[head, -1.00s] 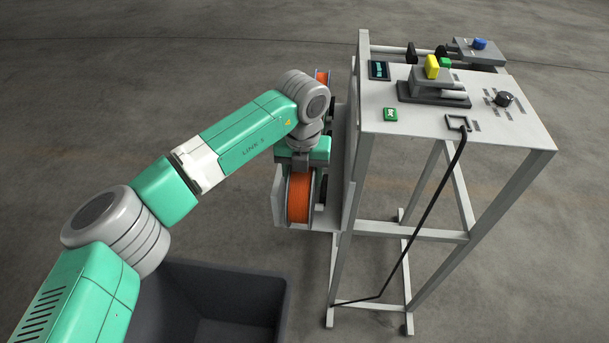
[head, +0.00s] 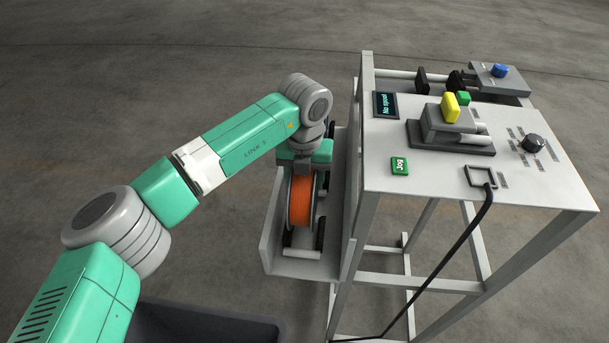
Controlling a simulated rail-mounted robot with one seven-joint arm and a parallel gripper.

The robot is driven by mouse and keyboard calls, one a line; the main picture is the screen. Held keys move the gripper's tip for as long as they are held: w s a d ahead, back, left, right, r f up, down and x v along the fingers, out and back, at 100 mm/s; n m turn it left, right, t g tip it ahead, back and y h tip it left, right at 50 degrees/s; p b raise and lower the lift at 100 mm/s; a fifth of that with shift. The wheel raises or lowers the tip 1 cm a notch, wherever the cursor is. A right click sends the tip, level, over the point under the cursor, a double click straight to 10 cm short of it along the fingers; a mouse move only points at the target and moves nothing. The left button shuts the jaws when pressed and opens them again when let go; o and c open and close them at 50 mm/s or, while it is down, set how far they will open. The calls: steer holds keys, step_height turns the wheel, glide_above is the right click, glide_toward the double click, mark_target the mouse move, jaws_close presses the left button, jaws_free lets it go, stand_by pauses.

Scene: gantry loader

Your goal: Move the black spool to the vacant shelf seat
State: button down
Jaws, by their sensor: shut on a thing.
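My gripper (head: 306,168) points down and is shut on the top of a spool wound with orange (head: 300,205), with grey side flanges. The spool stands upright over the pale shelf (head: 277,262) on the left side of the frame stand, close to black rollers (head: 319,238) there. I cannot tell whether it rests on them or hangs just above. No black spool can be made out. My arm hides much of the shelf's far end, where only a dark shape shows.
The stand's top carries a small display (head: 386,105), a green Jog button (head: 400,166), a yellow block (head: 450,107), a black knob (head: 534,143) and a socket with a black cable (head: 440,275). A dark bin (head: 205,325) is at the bottom. The floor on the left is clear.

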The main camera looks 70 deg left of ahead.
step_height(320, 180, down, 7)
steer(key=b, duration=0.6)
steer(key=shift+a, duration=0.1)
steer(key=shift+f+b, duration=0.3)
steer(key=shift+f, duration=1.8)
steer(key=shift+c, duration=2.4)
jaws_free()
step_height(320, 180, up, 8)
steer(key=shift+f+p, duration=0.1)
steer(key=shift+p, duration=0.65)
